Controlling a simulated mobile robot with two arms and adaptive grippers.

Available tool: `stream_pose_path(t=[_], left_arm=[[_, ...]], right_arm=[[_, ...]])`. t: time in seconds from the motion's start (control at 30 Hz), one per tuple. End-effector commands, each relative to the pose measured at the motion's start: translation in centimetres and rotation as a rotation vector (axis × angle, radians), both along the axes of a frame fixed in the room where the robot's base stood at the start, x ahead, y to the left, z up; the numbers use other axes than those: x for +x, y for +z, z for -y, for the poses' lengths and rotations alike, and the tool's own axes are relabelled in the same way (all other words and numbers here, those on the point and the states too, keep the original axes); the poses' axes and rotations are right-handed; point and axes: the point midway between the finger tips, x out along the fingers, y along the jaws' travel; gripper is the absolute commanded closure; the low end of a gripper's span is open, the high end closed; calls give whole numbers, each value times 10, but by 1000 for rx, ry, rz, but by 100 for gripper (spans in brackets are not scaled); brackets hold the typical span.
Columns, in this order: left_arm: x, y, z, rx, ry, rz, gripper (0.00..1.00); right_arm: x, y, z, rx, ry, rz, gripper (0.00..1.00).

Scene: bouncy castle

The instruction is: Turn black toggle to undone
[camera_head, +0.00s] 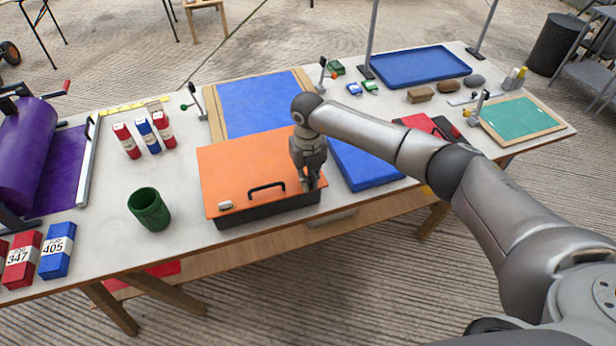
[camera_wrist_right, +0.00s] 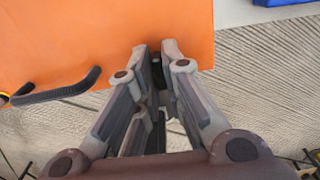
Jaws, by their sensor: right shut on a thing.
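The orange-topped box (camera_head: 245,165) with dark sides stands at the table's front edge, its lid down. A black handle (camera_head: 267,188) is on its top near the front; it also shows in the right wrist view (camera_wrist_right: 58,93). My right gripper (camera_head: 311,183) points down at the box's front right corner. It is shut on a small dark piece, apparently the black toggle (camera_wrist_right: 157,72), mostly hidden between the fingers in the right wrist view. I cannot tell which way the toggle is turned. A pale grey fitting (camera_head: 226,205) sits at the front left corner. My left gripper is not in view.
A green cup (camera_head: 149,209) stands left of the box. A blue pad (camera_head: 362,164) lies close on its right, partly behind my right arm. A blue board (camera_head: 262,104) lies behind it. Bare tabletop (camera_head: 100,185) shows at the left. The table's front edge is close.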

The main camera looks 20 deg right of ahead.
Motion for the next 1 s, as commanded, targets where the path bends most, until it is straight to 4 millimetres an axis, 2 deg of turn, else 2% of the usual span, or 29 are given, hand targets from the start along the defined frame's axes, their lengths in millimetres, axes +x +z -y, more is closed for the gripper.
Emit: stream_pose_path(t=[0.37,1.0], left_arm=[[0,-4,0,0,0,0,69],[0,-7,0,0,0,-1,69]], right_arm=[[0,0,0,0,-169,1,100],[1,1,0,1,-767,2,100]])
